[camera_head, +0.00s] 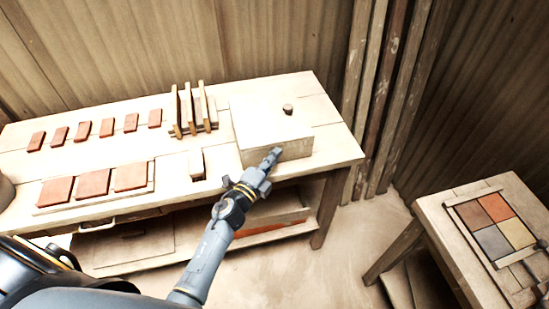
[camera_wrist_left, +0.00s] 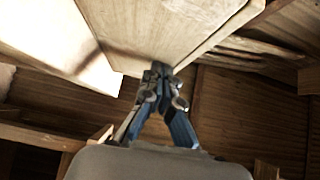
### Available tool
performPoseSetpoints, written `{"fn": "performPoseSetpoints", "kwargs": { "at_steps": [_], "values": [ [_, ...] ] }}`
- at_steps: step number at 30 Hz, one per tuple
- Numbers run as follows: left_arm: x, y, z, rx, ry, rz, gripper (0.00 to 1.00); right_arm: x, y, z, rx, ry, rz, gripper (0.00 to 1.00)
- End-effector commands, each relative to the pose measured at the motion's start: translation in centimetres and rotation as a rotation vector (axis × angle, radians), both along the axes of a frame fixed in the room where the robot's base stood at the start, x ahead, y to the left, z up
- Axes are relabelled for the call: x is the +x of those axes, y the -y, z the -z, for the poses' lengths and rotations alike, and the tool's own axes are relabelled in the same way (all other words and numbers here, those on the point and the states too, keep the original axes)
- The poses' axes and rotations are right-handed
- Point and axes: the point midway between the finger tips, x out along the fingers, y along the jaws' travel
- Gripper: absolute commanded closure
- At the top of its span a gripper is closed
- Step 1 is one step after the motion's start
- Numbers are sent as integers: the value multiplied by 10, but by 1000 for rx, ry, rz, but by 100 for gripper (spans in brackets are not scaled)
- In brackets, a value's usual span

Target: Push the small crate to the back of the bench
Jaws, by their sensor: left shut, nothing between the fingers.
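The small crate (camera_head: 292,147) is a pale, box-shaped piece near the right end of the bench (camera_head: 336,146), with its front face close to the front edge. A small dark knob-like piece (camera_head: 288,109) appears to sit on its top. My left gripper (camera_head: 276,152) is shut and empty, its tips at the middle of the crate's front face; whether they touch cannot be told. In the left wrist view the shut fingers (camera_wrist_left: 160,72) point at a pale wooden surface. My right gripper is not in view.
A rack of upright boards (camera_head: 192,110) and a small pale block (camera_head: 196,164) stand left of the crate. Several red tiles (camera_head: 93,184) lie farther left. Wooden posts (camera_head: 385,90) stand right of the bench. A side table holds a four-colour tile panel (camera_head: 493,226).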

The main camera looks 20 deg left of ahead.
Motion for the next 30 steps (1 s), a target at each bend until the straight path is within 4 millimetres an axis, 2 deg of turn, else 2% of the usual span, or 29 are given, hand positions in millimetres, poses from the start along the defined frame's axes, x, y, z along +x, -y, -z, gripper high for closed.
{"fn": "performPoseSetpoints", "kwargs": {
  "at_steps": [9,15,21,30],
  "values": [
    [77,-54,2,7,5,-6,100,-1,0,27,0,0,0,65],
    [119,-83,3,4,3,-7,100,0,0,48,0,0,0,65],
    [135,-94,0,1,0,-7,100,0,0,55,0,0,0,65],
    [136,-94,-1,0,0,-7,100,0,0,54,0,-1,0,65]
  ]
}}
